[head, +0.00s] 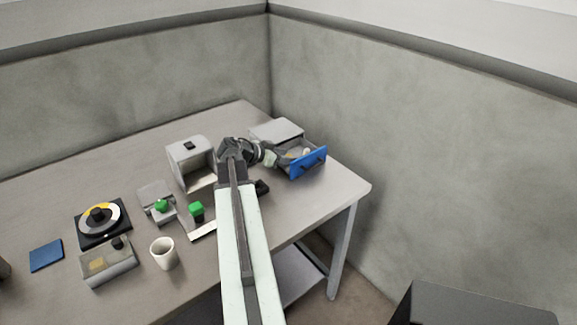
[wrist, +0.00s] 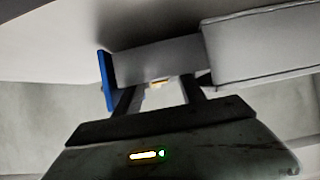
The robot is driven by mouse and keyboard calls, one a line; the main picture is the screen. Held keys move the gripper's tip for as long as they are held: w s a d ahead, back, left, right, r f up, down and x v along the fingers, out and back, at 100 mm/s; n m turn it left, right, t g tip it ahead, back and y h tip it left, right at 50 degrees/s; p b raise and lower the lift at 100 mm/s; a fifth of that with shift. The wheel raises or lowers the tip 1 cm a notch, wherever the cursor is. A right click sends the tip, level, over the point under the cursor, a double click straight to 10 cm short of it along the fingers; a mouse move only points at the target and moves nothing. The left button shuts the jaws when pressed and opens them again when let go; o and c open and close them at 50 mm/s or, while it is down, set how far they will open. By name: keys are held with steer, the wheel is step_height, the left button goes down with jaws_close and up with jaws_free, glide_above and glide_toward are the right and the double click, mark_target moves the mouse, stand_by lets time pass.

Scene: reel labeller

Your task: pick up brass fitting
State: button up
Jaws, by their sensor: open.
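A small drawer unit (head: 276,131) stands at the table's right end, its drawer (head: 289,168) pulled open, with a blue front (head: 309,162). A small pale yellowish thing, likely the brass fitting (head: 305,152), shows inside the drawer, but it is too small to be sure.
A grey boxy machine (head: 190,160) stands left of my arm. Green-knobbed devices (head: 161,206), a white cup (head: 164,253), a reel on a black base (head: 98,221), a clear-topped box (head: 108,264) and a blue pad (head: 46,255) lie farther left. The table's right corner is bare.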

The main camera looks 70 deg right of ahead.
steer(key=shift+r, duration=0.1)
jaws_close()
step_height(320, 180, up, 10)
steer(key=p, duration=1)
